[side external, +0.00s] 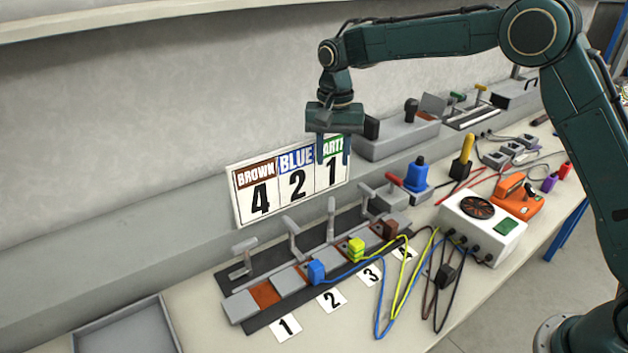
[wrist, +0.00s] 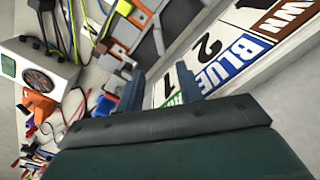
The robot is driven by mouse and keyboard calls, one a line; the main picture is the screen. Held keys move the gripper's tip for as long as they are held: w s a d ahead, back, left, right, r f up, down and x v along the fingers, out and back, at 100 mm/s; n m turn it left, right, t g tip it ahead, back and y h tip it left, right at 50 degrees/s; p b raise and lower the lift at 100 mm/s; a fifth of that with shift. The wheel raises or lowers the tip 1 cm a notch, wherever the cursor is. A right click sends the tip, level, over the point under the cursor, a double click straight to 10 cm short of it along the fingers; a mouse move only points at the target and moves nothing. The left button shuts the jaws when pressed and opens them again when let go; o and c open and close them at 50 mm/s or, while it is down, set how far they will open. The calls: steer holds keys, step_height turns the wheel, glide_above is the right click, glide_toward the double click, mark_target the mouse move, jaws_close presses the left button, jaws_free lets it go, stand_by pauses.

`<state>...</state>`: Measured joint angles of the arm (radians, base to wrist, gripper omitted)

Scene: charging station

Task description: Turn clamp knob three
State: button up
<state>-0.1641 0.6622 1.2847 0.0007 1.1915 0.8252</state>
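Clamp knob three (side external: 331,218) is a grey lever on the terminal strip, standing nearly upright behind the label 3 card (side external: 370,274). In front of it a yellow-green connector (side external: 356,250) sits on the strip. Similar levers stand beside it: one (side external: 243,257), two (side external: 292,238) and four (side external: 366,197). My gripper (side external: 333,152) hangs well above and behind the strip, in front of the wall sign, apart from every lever. Its two fingers are spread with nothing between them. The wrist view shows the open gripper (wrist: 165,88) over the sign, with the strip (wrist: 125,32) at the top.
A sign (side external: 290,182) reads brown 4, blue 2, earth 1. A blue connector (side external: 317,272) sits by label 2 and a brown one (side external: 390,229) by label 4. Cables loop to a white box (side external: 483,222) at right. A grey tray (side external: 125,330) is at front left.

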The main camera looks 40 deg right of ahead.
mark_target(332, 204)
steer(key=shift+r, duration=0.85)
steer(key=o, duration=0.8)
steer(key=shift+d, duration=0.15)
steer(key=s+d+f+n+t+y, duration=0.1)
steer(key=s+d+n+t+y, duration=0.1)
steer(key=n, duration=1.6)
steer(key=s+d+y, duration=0.1)
steer(key=s+d, duration=0.1)
steer(key=shift+d+t+y, duration=0.3)
steer(key=shift+d+t, duration=0.05)
steer(key=shift+t, duration=0.05)
steer(key=shift+a+f, duration=0.1)
steer(key=shift+f, duration=0.1)
steer(key=x, duration=1.3)
steer(key=shift+w+f, duration=0.1)
steer(key=shift+f, duration=0.15)
